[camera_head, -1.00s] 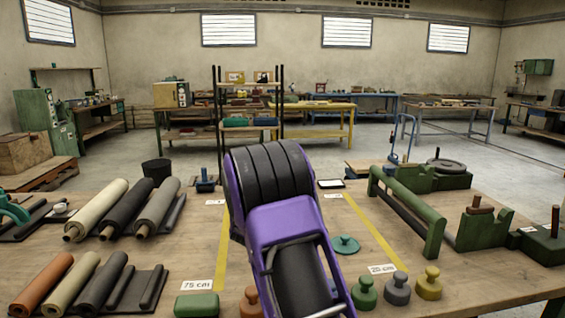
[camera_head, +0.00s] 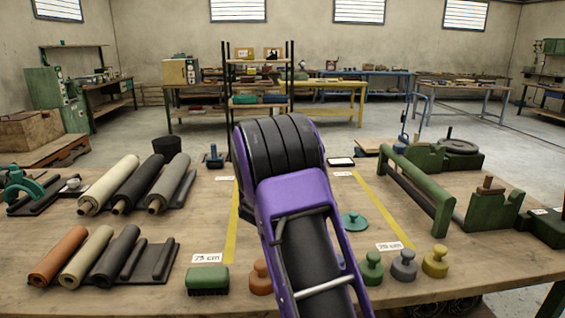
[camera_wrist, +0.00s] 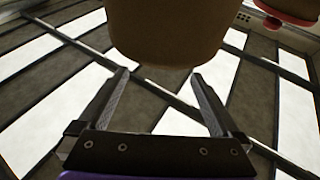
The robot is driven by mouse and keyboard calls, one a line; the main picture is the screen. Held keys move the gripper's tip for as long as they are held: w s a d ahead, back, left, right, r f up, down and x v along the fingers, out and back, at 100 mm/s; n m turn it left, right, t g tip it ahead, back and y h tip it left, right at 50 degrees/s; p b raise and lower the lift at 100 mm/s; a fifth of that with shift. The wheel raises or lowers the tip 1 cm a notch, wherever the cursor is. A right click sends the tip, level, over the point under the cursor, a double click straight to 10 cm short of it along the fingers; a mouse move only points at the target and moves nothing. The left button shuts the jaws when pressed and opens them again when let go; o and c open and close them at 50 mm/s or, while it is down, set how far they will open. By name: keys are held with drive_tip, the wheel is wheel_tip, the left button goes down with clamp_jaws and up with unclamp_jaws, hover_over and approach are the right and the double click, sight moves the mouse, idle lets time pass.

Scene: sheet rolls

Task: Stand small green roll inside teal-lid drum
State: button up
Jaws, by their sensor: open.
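A teal lid (camera_head: 354,221) with a knob lies on the bench, just right of my purple arm in the head view. I cannot make out a drum body or a small green roll; my arm hides part of the bench. My gripper (camera_wrist: 157,85) shows only in the wrist view, its two fingers apart with nothing between them. Beyond the fingertips, a large brown rounded object (camera_wrist: 165,35) fills the top of that view; I cannot tell what it is.
Larger rolls (camera_head: 122,186) and shorter rolls (camera_head: 88,257) lie on the left of the bench. A green brush (camera_head: 207,281) and several knobbed weights (camera_head: 403,266) line the front edge. A green roller stand (camera_head: 415,190) is on the right. Bare wood (camera_head: 400,222) shows between.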

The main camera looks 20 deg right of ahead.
drive_tip(key=v, duration=1.6)
drive_tip(key=shift+s+a, duration=0.25)
